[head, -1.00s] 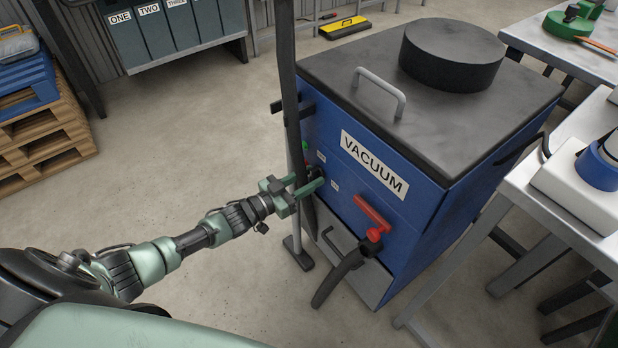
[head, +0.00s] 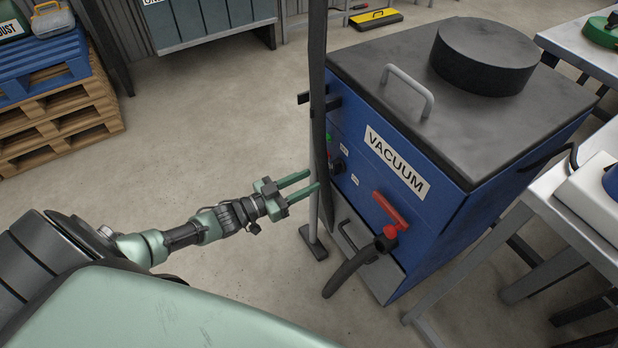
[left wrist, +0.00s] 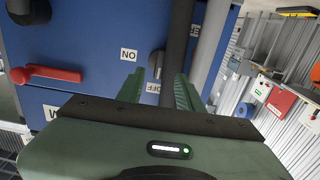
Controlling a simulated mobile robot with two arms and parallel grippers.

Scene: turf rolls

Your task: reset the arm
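My left gripper (head: 306,184) is in the middle of the head view, its two green fingers apart with nothing between them. It points at the front of the blue vacuum unit (head: 440,215) and stands apart from it, close to the dark upright pole. In the left wrist view the open fingers (left wrist: 160,92) point at the vacuum's blue panel (left wrist: 95,30), where a black knob (left wrist: 157,64) sits between labels reading ON and OFF. The red handle (head: 390,210) is on the vacuum's front; it also shows in the left wrist view (left wrist: 45,75). My right gripper is not in view.
A dark upright pole (head: 318,120) on a foot stands at the vacuum's left front edge. A dark hose (head: 350,270) hangs from the front outlet.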

